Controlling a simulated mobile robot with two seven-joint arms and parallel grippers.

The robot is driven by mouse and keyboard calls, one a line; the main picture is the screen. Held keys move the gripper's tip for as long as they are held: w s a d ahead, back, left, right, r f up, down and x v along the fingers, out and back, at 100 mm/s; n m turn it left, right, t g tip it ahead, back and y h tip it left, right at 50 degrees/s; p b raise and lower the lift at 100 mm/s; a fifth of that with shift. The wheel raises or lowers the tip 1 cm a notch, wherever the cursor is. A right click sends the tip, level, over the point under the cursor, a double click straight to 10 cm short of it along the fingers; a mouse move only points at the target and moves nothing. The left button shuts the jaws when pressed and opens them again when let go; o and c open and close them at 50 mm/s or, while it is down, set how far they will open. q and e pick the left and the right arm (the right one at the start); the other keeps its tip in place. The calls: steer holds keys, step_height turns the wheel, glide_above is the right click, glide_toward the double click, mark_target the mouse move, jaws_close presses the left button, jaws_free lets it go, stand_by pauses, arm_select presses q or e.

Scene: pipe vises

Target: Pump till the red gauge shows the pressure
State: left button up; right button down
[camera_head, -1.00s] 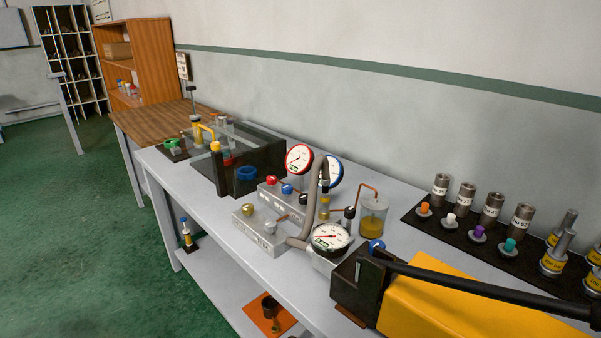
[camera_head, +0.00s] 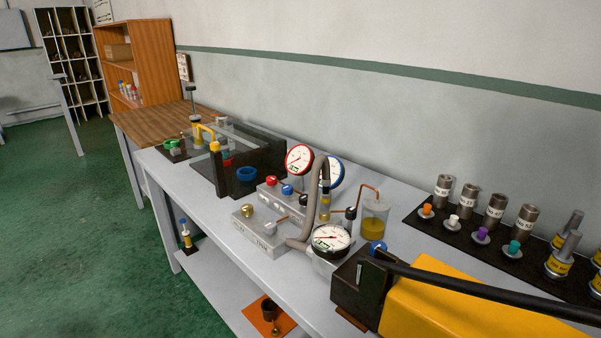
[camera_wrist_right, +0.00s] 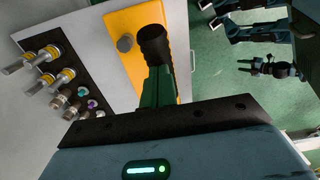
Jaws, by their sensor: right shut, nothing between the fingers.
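The red-rimmed gauge (camera_head: 299,159) stands on the bench, its needle too small to read surely. A blue-rimmed gauge (camera_head: 336,172) is partly hidden behind it. A black-rimmed gauge (camera_head: 331,238) sits in front. The yellow hand pump (camera_head: 430,300) is at the lower right, with its long black handle (camera_head: 480,288) running out to the right edge. In the right wrist view, my right gripper (camera_wrist_right: 157,75) is shut at the handle's black end (camera_wrist_right: 154,42); I cannot tell whether they touch. What seems to be my left gripper (camera_wrist_right: 264,68) is small and dark there, over the floor.
The valve block (camera_head: 283,200) with coloured knobs and a grey hose lies left of the pump. A jar of yellow liquid (camera_head: 375,218) stands behind. A black mat (camera_head: 455,232) holds metal cylinders and coloured plugs. An orange plate (camera_head: 268,318) lies on the lower shelf.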

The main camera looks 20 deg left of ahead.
arm_select(q)
steer(key=shift+s+f+g+b, duration=0.15)
steer(key=shift+s+f+b, duration=0.4)
steer(key=shift+f, duration=0.25)
steer(key=shift+s+f+g+b, duration=0.15)
steer(key=shift+s+f+b, duration=0.25)
steer(key=shift+s+f, duration=0.3)
arm_select(e)
steer(key=shift+s+d+f, duration=0.1)
steer(key=shift+d+f, duration=0.1)
steer(key=shift+f, duration=0.6)
steer(key=shift+s+d+f, duration=0.1)
steer(key=shift+d+f, duration=0.1)
steer(key=shift+f, duration=0.65)
steer(key=shift+s+d+f, duration=0.1)
steer(key=shift+d+f, duration=0.1)
steer(key=shift+f, duration=0.6)
arm_select(q)
steer(key=shift+w, duration=0.1)
